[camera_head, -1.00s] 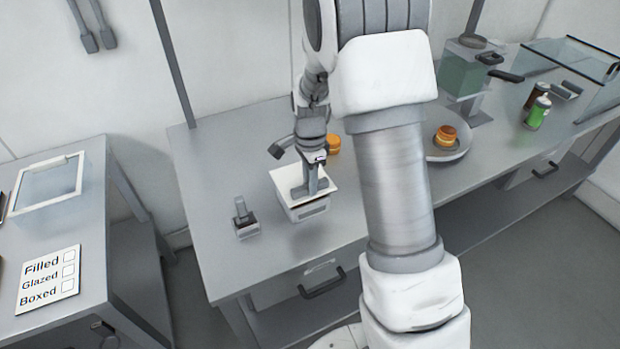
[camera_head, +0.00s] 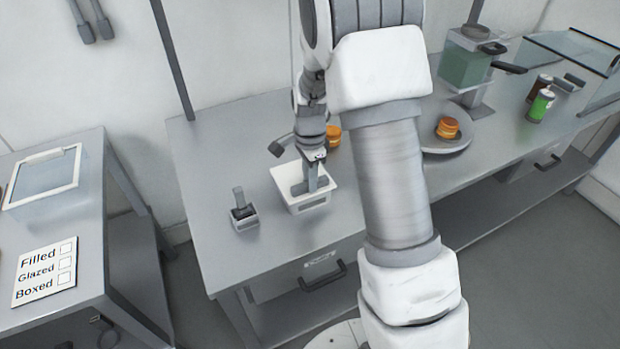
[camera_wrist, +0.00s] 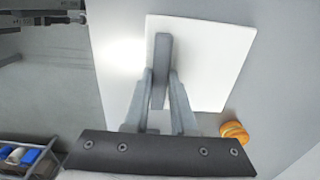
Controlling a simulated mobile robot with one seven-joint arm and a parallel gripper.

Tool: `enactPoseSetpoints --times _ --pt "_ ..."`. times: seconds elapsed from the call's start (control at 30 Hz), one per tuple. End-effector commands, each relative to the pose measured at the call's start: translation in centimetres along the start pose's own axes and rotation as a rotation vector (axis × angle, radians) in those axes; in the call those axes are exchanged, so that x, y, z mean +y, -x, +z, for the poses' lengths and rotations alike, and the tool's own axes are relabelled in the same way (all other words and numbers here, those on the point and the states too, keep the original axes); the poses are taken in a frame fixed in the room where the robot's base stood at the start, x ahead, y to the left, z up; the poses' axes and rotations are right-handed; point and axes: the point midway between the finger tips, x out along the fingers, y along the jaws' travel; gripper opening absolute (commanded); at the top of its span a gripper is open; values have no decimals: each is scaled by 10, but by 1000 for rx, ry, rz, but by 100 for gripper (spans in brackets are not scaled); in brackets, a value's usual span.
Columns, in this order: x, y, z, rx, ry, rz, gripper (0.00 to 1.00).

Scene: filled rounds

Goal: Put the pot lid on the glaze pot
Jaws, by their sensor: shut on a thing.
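The pot lid is a white square plate (camera_wrist: 212,60) with an upright grey bar handle (camera_wrist: 161,60). In the wrist view my gripper (camera_wrist: 160,85) is shut on that handle, one finger on each side. In the head view my gripper (camera_head: 312,184) is low at the white glaze pot (camera_head: 313,205), with the lid (camera_head: 285,182) inside or level with the pot's rim. I cannot tell whether it is fully seated. The lid hides the pot's inside, and in the wrist view it covers the pot.
A small grey box with an upright handle (camera_head: 243,214) stands left of the pot. An orange round (camera_head: 333,136) lies behind it, also in the wrist view (camera_wrist: 234,132). A plate (camera_head: 452,146) with another round is at right. The bench front is clear.

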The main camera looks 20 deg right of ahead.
Motion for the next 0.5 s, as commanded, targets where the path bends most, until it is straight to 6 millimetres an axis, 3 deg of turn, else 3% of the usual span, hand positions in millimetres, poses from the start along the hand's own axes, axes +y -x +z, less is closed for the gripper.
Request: enactPoseSetpoints --times 0.5 --pt "0 -4 0 0 0 0 0"
